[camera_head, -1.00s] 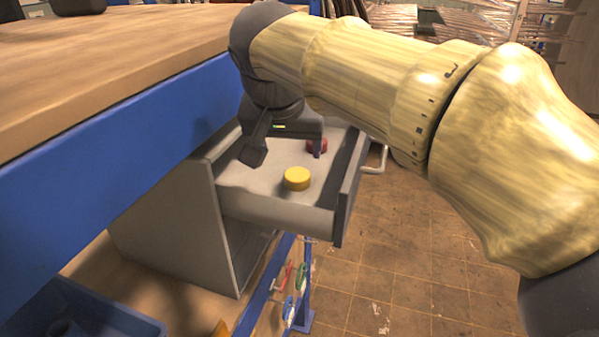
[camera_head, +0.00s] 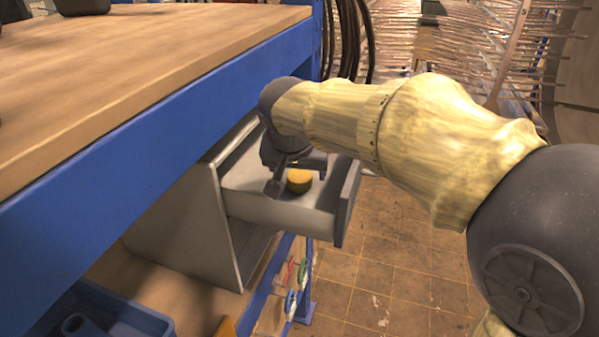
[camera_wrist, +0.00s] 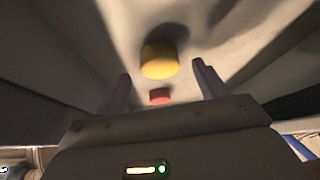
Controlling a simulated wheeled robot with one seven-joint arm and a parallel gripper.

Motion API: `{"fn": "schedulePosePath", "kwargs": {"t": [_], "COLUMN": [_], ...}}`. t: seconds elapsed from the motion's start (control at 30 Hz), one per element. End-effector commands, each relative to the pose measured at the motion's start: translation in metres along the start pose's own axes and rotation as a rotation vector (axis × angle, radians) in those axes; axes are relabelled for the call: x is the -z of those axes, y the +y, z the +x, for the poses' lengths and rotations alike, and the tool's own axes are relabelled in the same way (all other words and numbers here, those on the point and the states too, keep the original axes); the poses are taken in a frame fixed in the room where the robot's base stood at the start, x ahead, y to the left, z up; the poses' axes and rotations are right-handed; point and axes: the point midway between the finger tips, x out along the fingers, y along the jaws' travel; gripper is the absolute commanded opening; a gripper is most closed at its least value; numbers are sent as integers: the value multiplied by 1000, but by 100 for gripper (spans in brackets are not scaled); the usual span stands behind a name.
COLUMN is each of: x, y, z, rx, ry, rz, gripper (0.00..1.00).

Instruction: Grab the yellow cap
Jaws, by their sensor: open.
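The yellow cap (camera_head: 299,181) is a short round disc lying on the floor of the open grey drawer (camera_head: 275,211). My gripper (camera_head: 297,184) is open and reaches down into the drawer at the cap, its fingers apart. In the wrist view the yellow cap (camera_wrist: 160,61) lies ahead of the gap between the two fingertips (camera_wrist: 161,78), with nothing held. A smaller-looking red cap (camera_wrist: 160,96) shows in the wrist view between the fingers, nearer the gripper body. In the head view the red cap is hidden behind my gripper.
The drawer's front panel (camera_head: 347,203) stands right of my gripper. A blue-edged wooden workbench (camera_head: 150,60) overhangs at the left. A blue bin (camera_head: 110,312) sits at the lower left. The tiled floor right of the drawer is clear.

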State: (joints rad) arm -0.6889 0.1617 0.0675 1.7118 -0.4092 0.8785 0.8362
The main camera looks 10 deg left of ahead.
Motion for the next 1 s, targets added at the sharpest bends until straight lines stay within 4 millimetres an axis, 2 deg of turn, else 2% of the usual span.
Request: {"fn": "schedulePosePath", "kwargs": {"t": [0.1,0.2,0.7,0.93,1.0], "x": [1,0,0,0,0], "y": [0,-1,-1,-1,-1], "z": [14,20,20,20,20], "rx": [-1,1,1,1,1], "ry": [-3,0,0,0,0], "rz": [0,1,1,0,0], "gripper": [72,72,72,27,24]}}
